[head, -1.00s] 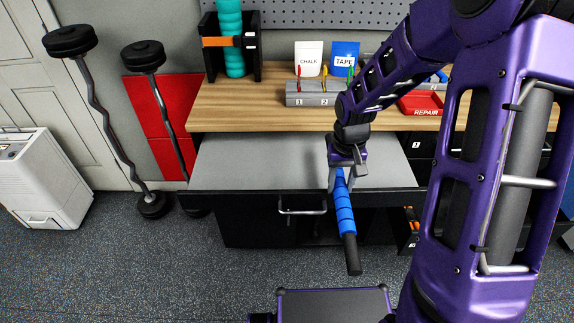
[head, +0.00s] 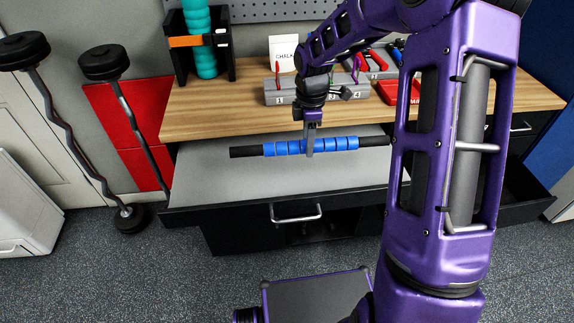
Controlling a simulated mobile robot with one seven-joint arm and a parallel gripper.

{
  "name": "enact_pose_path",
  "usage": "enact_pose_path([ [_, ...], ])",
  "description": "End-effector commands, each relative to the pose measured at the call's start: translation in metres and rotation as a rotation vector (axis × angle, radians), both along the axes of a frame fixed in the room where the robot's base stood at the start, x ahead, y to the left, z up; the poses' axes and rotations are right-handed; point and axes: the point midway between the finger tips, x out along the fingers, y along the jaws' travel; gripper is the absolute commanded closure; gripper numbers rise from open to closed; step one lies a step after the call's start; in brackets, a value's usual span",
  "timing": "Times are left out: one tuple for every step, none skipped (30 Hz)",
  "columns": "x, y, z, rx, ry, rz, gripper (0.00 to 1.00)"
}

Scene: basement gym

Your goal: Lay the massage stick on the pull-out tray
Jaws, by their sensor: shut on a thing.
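The massage stick (head: 341,144) is blue and ribbed with black end handles. It lies crosswise in the picture, roughly along the length of the grey pull-out tray (head: 235,180). My gripper (head: 310,150) points down and is shut on the stick near its middle. The stick appears over the back part of the tray, near the wooden bench edge; whether it touches the tray surface I cannot tell. Its right handle ends close to my arm. The tray sticks out below the bench top, and its visible surface is bare.
The wooden bench top (head: 200,118) above the tray holds a grey numbered holder (head: 283,92), a red bin (head: 387,90) and a black rack with a teal roller (head: 202,50). Curl bars (head: 120,95) stand at left. An open drawer (head: 525,190) is at right.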

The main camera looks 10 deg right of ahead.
Motion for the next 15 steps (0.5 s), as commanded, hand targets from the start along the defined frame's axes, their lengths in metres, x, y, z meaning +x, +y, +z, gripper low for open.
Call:
enact_pose_path([
  [0.001, 0.0, -0.004, 0.0, 0.001, 0.016, 1.0],
  [0.001, 0.0, -0.007, 0.0, 0.002, 0.022, 1.0],
  [0.001, 0.0, -0.014, 0.001, 0.003, 0.028, 1.0],
  [0.0, 0.001, -0.02, 0.001, 0.005, 0.03, 1.0],
  [0.0, 0.001, -0.027, 0.002, 0.005, 0.03, 1.0],
  [0.0, 0.001, -0.035, 0.001, 0.005, 0.03, 1.0],
  [0.0, 0.0, -0.04, 0.0, 0.005, 0.03, 1.0],
  [0.0, 0.0, -0.045, 0.001, 0.004, 0.029, 1.0],
  [0.0, 0.0, -0.051, 0.001, 0.004, 0.028, 1.0],
  [0.0, 0.0, -0.054, 0.001, 0.003, 0.028, 1.0],
  [0.0, 0.0, -0.057, 0.001, 0.002, 0.027, 1.0],
  [0.001, 0.0, -0.06, 0.001, 0.002, 0.027, 1.0],
  [0.001, 0.0, -0.062, 0.0, 0.001, 0.027, 1.0],
  [0.001, 0.0, -0.063, 0.0, 0.001, 0.028, 1.0],
  [0.001, 0.0, -0.066, 0.0, 0.001, 0.028, 1.0],
])
